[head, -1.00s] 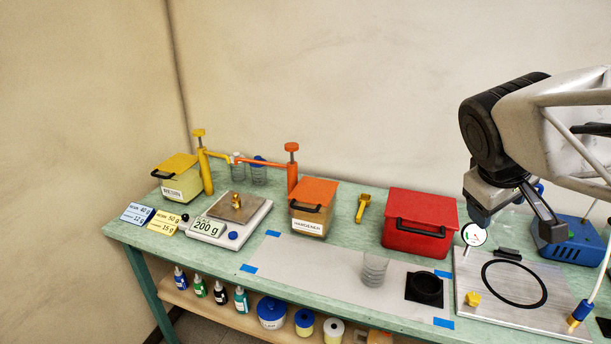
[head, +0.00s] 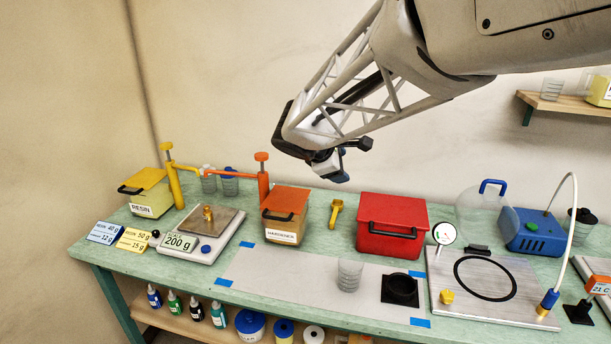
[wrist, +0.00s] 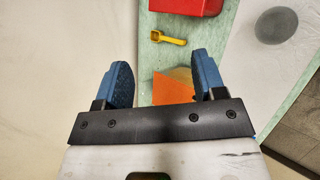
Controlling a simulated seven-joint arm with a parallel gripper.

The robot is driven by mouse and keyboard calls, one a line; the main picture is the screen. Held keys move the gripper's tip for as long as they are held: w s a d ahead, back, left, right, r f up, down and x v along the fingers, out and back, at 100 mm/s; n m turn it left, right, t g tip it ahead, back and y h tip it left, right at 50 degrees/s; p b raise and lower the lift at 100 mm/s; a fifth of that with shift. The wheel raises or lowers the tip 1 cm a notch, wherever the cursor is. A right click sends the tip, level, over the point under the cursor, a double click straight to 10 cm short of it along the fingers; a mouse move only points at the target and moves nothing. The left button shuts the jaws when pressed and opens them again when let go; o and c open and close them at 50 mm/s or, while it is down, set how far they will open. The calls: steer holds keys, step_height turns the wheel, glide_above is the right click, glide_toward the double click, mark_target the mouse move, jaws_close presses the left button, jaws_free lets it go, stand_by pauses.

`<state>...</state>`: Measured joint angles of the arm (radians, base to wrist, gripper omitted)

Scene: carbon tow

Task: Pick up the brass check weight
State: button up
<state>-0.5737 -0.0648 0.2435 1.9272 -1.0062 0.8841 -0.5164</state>
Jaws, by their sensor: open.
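The brass check weight (head: 208,214) stands upright on the square metal pan (head: 222,219) of the white scale (head: 232,240), which reads 200 g, at the left of the bench in the head view. My gripper (head: 340,168) is in the air above the bench, up and to the right of the weight, over the area behind the hardener box and the red box. In the wrist view my gripper (wrist: 160,82) has its two blue fingers spread wide apart with nothing between them. The weight is not visible in the wrist view.
The orange-lidded hardener box (head: 285,216) and an orange pump (head: 263,180) stand right of the scale. A yellow pump (head: 173,180) and the resin box (head: 146,193) stand behind and left. A yellow scoop (head: 336,214) and red box (head: 391,226) lie further right.

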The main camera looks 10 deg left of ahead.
steer(key=w+a+f+n+t, duration=0.1)
steer(key=w+a+f+n, duration=0.15)
steer(key=a, duration=0.35)
steer(key=w+a+f+n+t, duration=0.1)
steer(key=a+f+n, duration=0.15)
steer(key=a, duration=0.35)
steer(key=n+t+y, duration=0.3)
steer(key=n+y, duration=0.2)
steer(key=n, duration=0.6)
glide_toward(205, 209)
steer(key=x, duration=0.5)
steer(key=shift+a, duration=0.3)
steer(key=shift+w, duration=0.1)
steer(key=shift+x, duration=1.2)
steer(key=shift+w+d, duration=0.1)
steer(key=shift+w, duration=0.1)
steer(key=shift+x, duration=2.45)
steer(key=shift+d, duration=0.2)
